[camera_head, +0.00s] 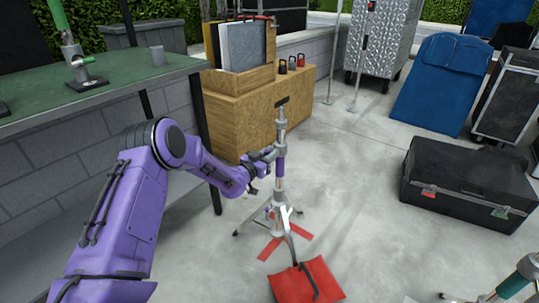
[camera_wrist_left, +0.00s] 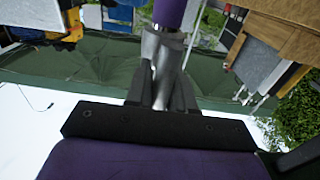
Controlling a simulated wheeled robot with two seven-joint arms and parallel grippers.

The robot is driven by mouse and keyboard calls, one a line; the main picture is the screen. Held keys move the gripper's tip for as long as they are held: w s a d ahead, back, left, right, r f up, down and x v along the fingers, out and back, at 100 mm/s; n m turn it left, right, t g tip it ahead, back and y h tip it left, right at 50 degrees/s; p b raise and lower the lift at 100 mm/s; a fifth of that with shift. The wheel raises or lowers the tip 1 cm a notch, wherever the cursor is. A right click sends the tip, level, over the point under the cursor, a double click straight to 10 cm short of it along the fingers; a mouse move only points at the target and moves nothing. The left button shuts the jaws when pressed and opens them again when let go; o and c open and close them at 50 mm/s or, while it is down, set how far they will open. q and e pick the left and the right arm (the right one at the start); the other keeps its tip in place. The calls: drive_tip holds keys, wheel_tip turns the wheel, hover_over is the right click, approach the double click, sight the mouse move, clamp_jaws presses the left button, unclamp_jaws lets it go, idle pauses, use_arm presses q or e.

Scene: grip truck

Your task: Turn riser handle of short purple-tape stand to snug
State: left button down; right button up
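The short purple-tape stand (camera_head: 281,168) stands upright on the concrete, with a purple band on its column and a dark plate on top. My left gripper (camera_head: 264,160) reaches it from the left, at the height of the purple band. In the left wrist view, my left gripper's dark fingers (camera_wrist_left: 165,85) lie on both sides of a grey metal piece, which appears to be the riser handle (camera_wrist_left: 161,58); no clear gap shows. The purple band (camera_wrist_left: 169,13) is at the top edge there. The handle's exact angle is hard to tell. My right gripper is not in view.
A green-topped bench (camera_head: 130,85) is left, and a wooden box (camera_head: 235,110) stands behind. A black case (camera_head: 465,180) is right. Another stand (camera_head: 518,277) shows bottom right. Open floor lies between.

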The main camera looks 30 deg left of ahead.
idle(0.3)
use_arm(q)
drive_tip(key=n+p, duration=0.1)
drive_tip(key=n, duration=0.3)
drive_tip(key=shift+a, duration=0.2)
drive_tip(key=shift+a+f+n+p, duration=0.1)
drive_tip(key=shift+f+n+p, duration=0.15)
drive_tip(key=shift+n, duration=2)
drive_tip(key=shift+a+f+n+p, duration=0.15)
drive_tip(key=shift+n+p, duration=0.2)
drive_tip(key=shift+n, duration=1.95)
drive_tip(key=shift+a+f+n+p, duration=0.1)
drive_tip(key=shift+f+n+p, duration=0.15)
drive_tip(key=shift+n, duration=2)
drive_tip(key=c, duration=1.1)
unclamp_jaws()
drive_tip(key=shift+o, duration=0.2)
